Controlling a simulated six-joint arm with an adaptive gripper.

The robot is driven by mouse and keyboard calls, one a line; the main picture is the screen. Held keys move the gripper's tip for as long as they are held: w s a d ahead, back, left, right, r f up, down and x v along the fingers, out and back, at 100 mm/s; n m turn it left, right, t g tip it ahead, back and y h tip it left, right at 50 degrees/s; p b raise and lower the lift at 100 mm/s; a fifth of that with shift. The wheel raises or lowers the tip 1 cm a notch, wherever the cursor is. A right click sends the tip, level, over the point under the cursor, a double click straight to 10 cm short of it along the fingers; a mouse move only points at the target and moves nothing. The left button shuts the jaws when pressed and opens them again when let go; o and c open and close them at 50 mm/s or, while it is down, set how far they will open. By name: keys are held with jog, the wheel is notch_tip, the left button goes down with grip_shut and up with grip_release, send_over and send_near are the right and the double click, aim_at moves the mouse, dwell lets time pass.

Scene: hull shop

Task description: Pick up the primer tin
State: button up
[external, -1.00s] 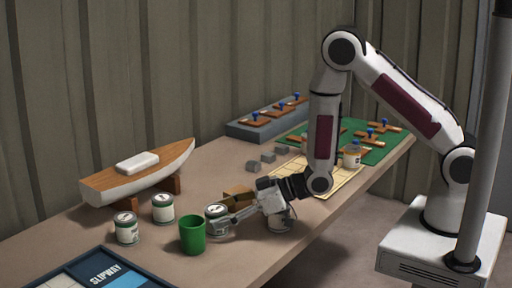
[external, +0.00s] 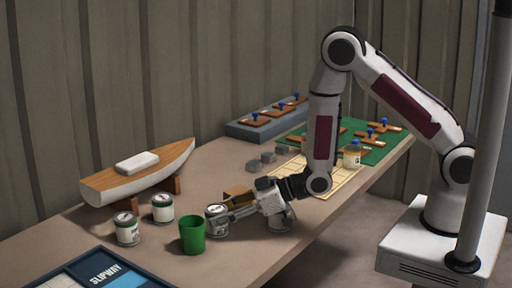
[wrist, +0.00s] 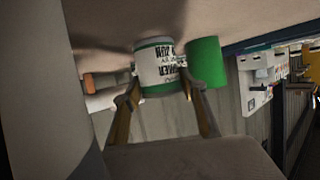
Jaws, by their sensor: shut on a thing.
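A white tin with green bands and dark print (external: 214,218) stands on the bench just right of the green cup. My gripper (external: 228,221) reaches it low from the right and is shut on it. Two similar tins (external: 127,229) (external: 162,208) stand to the left. Another tin (external: 281,222) is partly hidden by my gripper.
The green cup (external: 192,235) stands close beside the held tin. A boat model (external: 140,175) on wooden supports is behind, and a slipway board (external: 95,272) is at front left.

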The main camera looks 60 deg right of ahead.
aim_at(221, 208)
jog(key=shift+r, duration=0.15)
jog(key=shift+r, duration=4.9)
jog(key=shift+d, duration=0.1)
jog(key=shift+w+d+f, duration=0.1)
jog(key=shift+w+d, duration=0.05)
jog(key=shift+d, duration=0.1)
jog(key=w+d+m+h, duration=0.1)
jog(key=w+d, duration=0.3)
jog(key=w, duration=0.3)
jog(key=w+d+m+t+h, duration=0.1)
jog(key=w+d, duration=0.4)
jog(key=w, duration=0.3)
jog(key=shift+w+r+m+h, duration=0.25)
jog(key=shift+w+m+h, duration=0.05)
jog(key=shift+h, duration=0.1)
jog(key=shift+f, duration=0.1)
